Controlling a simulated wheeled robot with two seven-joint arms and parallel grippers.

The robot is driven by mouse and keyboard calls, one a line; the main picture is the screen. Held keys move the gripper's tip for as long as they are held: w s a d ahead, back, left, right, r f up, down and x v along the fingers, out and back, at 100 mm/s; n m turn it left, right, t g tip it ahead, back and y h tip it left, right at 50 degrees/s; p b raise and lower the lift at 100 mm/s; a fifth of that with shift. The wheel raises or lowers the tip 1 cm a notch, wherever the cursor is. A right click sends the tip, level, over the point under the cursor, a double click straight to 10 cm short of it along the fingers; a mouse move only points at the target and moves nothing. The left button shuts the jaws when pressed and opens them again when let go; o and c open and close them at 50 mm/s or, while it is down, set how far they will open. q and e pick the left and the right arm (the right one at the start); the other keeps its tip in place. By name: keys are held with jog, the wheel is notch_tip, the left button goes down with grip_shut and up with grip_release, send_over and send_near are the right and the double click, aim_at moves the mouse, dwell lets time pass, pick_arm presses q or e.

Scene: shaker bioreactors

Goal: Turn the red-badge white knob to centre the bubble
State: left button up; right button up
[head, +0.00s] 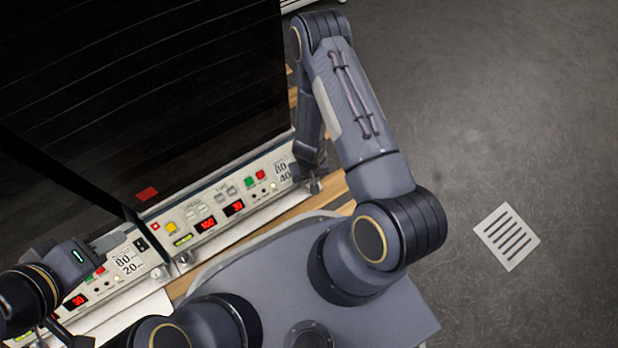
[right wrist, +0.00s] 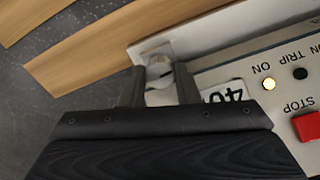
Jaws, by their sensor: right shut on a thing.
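My right gripper (head: 316,184) is at the right end of the near control panel, low by its front edge. In the right wrist view its two fingers (right wrist: 160,88) are shut around a small whitish knob (right wrist: 158,68). No red badge shows on this knob. A small red-marked badge (head: 155,226) is at the panel's left end, and another pale knob (head: 184,258) is below it. A yellow-green bubble level (head: 182,240) is nearby; its bubble is too small to read. My left gripper (head: 72,336) is at the lower left, partly cut off; its jaw opening is unclear.
The near panel (head: 215,215) has red displays and coloured buttons below a dark cabinet front (head: 150,90). A second panel (head: 110,275) is at the left, with a knob (head: 157,272) at its right end. Wooden bench edge shows in front. Floor at right is clear around a drain grate (head: 507,237).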

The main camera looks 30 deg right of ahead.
jog(key=shift+m, duration=0.5)
jog(key=o, duration=1)
jog(key=shift+c, duration=0.2)
notch_tip(320, 180, up, 8)
jog(key=p, duration=0.4)
jog(key=shift+f, duration=0.2)
jog(key=shift+r, duration=0.1)
